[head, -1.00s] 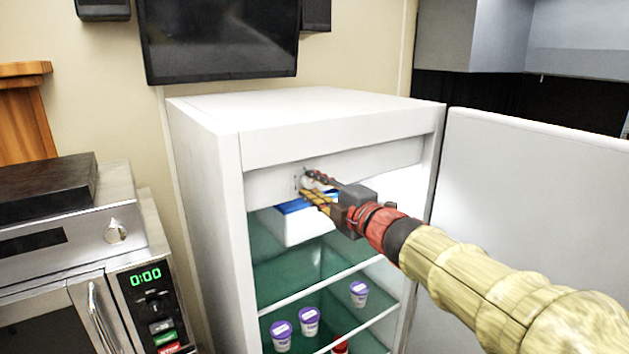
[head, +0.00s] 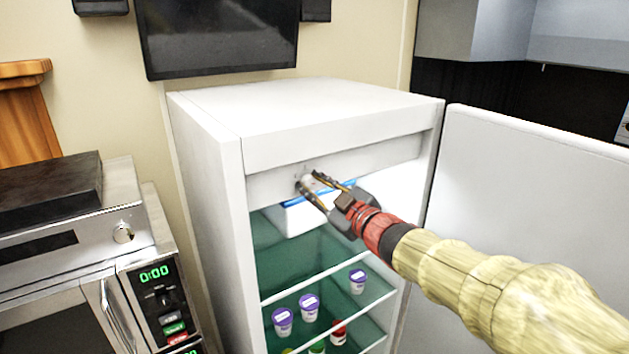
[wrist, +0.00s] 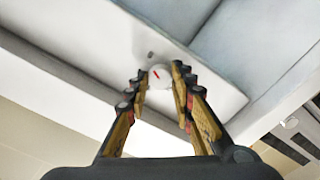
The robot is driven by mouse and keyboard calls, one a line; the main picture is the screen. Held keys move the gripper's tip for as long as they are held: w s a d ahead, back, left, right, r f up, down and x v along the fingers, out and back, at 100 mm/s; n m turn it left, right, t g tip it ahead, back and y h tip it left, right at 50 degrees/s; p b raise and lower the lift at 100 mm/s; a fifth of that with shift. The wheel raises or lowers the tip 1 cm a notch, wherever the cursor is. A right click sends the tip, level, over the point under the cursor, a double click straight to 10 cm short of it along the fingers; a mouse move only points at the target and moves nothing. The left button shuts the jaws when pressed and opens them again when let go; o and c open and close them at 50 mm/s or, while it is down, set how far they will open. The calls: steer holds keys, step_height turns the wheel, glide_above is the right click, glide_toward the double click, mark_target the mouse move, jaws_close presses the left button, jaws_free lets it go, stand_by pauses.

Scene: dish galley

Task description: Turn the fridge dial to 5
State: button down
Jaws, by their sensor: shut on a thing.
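The fridge dial (head: 307,183) is a small pale knob on the white panel (head: 375,160) at the top inside the open fridge. In the wrist view the dial (wrist: 160,75) is round and white with a red pointer mark. My gripper (head: 312,187) is at the panel with its fingers on either side of the dial, and it is shut on it. The fingertips (wrist: 159,76) flank the dial in the wrist view. The numbers around the dial are too small to read, and the fingers hide part of its edge.
The fridge door (head: 530,200) stands open on the right. A white box with a blue edge (head: 300,215) sits just below the panel. Several purple-lidded cups (head: 309,306) stand on the shelves. A microwave (head: 150,300) stands at the left.

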steer(key=shift+f+m+p, duration=0.2)
steer(key=shift+m+p, duration=0.1)
steer(key=shift+m, duration=0.4)
steer(key=c, duration=1.5)
jaws_free()
steer(key=shift+r, duration=0.15)
steer(key=v, duration=1.2)
steer(key=shift+w, duration=0.1)
